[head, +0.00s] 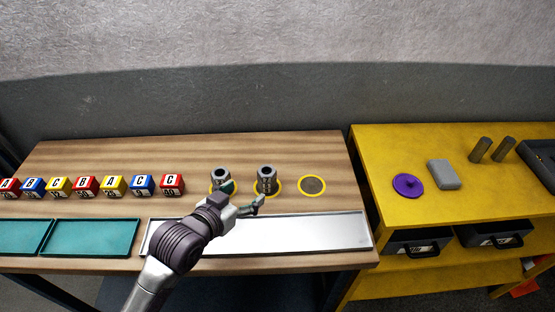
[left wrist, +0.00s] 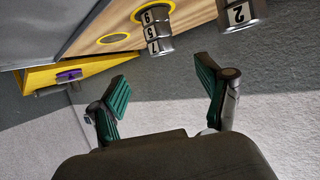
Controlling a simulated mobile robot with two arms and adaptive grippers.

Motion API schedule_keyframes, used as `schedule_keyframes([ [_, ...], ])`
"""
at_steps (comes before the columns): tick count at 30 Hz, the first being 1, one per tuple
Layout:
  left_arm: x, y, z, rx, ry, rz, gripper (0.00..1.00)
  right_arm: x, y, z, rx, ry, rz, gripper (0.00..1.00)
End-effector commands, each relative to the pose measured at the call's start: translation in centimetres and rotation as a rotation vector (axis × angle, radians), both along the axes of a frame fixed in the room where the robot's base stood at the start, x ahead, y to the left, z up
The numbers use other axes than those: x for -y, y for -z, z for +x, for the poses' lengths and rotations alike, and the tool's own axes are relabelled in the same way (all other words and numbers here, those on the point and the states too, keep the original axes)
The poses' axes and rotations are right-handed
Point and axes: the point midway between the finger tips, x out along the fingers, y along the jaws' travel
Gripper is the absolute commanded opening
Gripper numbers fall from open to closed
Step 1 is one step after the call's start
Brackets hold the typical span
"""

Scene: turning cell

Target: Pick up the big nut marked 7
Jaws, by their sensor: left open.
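Two grey stacks of big nuts stand on yellow rings on the wooden bench in the head view: the left stack (head: 221,174) and the middle stack (head: 267,177). In the left wrist view, which looks upside down, the middle stack has several labels; the end nut (left wrist: 155,47), apparently its top one, seems marked 7. The other stack (left wrist: 240,14) shows a 2. My left gripper (head: 243,197) is open and empty, in front of the two stacks; one finger partly covers the left stack. Its green-padded fingers show spread in the wrist view (left wrist: 162,95). My right gripper is not in view.
An empty yellow ring (head: 312,185) lies right of the stacks. A white tray (head: 310,233) and teal trays (head: 92,237) line the front edge. Lettered cubes (head: 113,186) stand left. A yellow table (head: 385,160) at right holds a purple lidded disc (head: 408,185) and a grey block (head: 444,174).

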Motion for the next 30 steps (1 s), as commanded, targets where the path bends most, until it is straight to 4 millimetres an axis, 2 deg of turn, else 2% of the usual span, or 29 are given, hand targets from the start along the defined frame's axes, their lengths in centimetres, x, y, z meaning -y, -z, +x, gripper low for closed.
schedule_keyframes([
  [2, 0.6, 0.2, 0.9, 0.001, 0.001, -0.002, 0.77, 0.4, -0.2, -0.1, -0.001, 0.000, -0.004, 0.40],
  [4, 1.2, 0.7, 2.0, 0.000, 0.000, -0.002, 0.77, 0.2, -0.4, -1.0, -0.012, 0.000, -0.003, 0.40],
  [9, 2.8, 2.0, 4.7, 0.000, 0.000, -0.001, 0.77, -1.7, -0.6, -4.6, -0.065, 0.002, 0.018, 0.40],
  [12, 3.4, 2.6, 5.8, 0.000, 0.000, -0.001, 0.77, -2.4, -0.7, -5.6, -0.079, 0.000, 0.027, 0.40],
  [16, 3.8, 3.1, 6.5, 0.000, 0.001, 0.000, 0.77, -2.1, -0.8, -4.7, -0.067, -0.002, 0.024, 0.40],
  [22, 4.7, 3.0, 8.4, 0.000, 0.000, 0.000, 0.77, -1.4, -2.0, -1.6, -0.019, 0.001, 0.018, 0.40],
  [30, 6.1, 4.2, 11.0, -0.001, 0.000, 0.000, 0.77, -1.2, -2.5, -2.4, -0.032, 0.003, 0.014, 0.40],
])
